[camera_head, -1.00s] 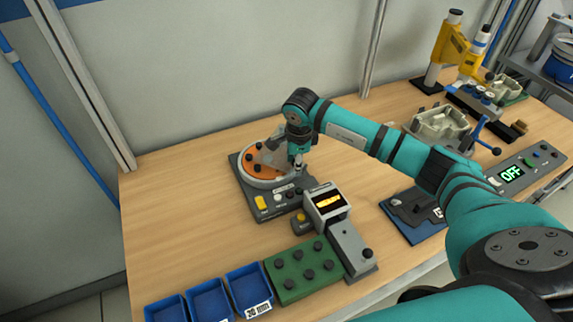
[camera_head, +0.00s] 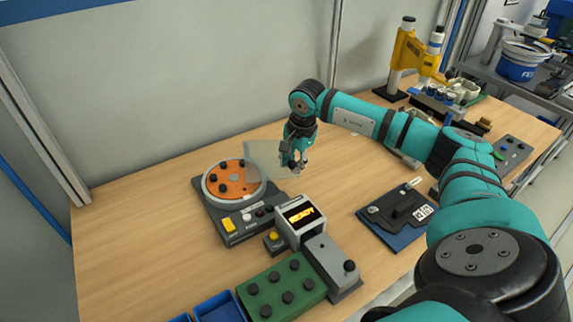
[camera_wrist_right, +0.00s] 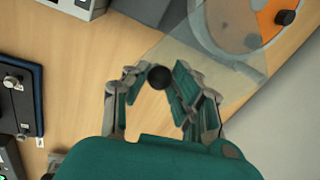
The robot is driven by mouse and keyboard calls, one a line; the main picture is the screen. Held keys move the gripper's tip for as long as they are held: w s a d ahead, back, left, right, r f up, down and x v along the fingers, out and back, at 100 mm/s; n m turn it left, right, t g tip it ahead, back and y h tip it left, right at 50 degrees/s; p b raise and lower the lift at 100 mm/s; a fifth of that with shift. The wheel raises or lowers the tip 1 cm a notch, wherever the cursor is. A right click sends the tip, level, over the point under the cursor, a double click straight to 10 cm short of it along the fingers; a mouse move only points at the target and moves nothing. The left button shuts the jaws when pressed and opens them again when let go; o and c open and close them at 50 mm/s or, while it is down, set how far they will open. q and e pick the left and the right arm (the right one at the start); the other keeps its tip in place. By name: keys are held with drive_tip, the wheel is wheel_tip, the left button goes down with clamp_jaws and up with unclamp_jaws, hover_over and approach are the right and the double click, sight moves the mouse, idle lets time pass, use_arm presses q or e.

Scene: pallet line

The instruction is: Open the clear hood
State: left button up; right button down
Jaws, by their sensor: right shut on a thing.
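The clear hood (camera_head: 265,158) is a see-through pane that sticks out to the right of a round orange disc (camera_head: 236,177) on a grey device (camera_head: 228,226). Most of the disc, with several black knobs on it, lies uncovered. My right gripper (camera_head: 293,166) is at the hood's outer end, right of the disc. In the right wrist view its fingers (camera_wrist_right: 160,88) are around a black round knob (camera_wrist_right: 159,77) at the narrow end of the clear hood (camera_wrist_right: 190,58), and it is shut on that knob. My left gripper is not in view.
A display box (camera_head: 300,219) and a green block with black knobs (camera_head: 282,289) stand in front of the device. A blue plate with black parts (camera_head: 398,216) lies to the right. The wood table (camera_head: 140,220) is clear to the left.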

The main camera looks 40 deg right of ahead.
drive_tip(key=c, duration=1.1)
unclamp_jaws()
drive_tip(key=shift+o, duration=0.2)
wheel_tip(320, 180, up, 12)
drive_tip(key=s, duration=0.2)
drive_tip(key=shift+s, duration=0.15)
